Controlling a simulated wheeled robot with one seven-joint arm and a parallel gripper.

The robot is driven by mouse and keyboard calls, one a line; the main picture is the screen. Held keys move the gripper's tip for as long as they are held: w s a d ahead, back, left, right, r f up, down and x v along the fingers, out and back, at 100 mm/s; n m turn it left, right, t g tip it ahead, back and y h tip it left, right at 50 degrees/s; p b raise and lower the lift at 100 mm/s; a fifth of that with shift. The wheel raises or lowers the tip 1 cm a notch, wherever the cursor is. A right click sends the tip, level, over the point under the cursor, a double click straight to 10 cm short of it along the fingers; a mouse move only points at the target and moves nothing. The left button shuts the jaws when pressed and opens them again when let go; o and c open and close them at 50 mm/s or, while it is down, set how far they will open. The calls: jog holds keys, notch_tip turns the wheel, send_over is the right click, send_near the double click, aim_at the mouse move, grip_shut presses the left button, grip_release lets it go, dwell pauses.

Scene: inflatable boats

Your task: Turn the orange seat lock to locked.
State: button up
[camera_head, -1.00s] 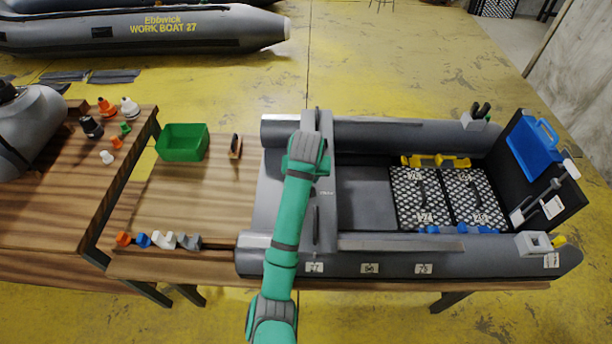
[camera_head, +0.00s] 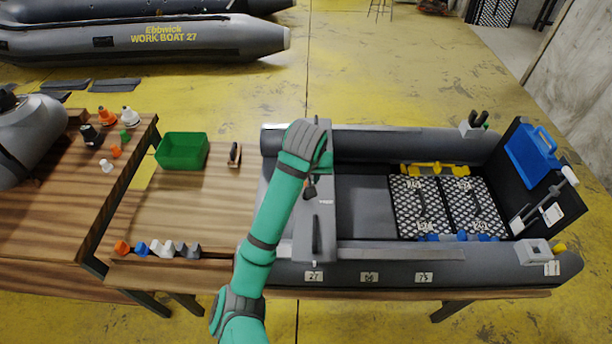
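The grey boat section (camera_head: 440,262) lies on the wooden bench, with a grey seat board (camera_head: 314,240) across it. I cannot pick out an orange lock on the seat; my arm covers part of the board. My gripper (camera_head: 311,188) points down at the middle of the seat, beside a small dark part there. Its fingers are too small and shaded to show whether they are open or shut, or touching anything. An orange piece (camera_head: 122,247) stands at the left end of a row of small coloured pieces on the bench's front left.
A green bin (camera_head: 182,150) and a small dark-topped block (camera_head: 234,155) stand left of the boat. Yellow clips (camera_head: 435,169) and blue clips (camera_head: 455,237) flank the patterned floor panels. Orange and white fittings (camera_head: 107,114) sit on the left table.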

jog(key=shift+v, duration=0.8)
jog(key=shift+w, duration=0.1)
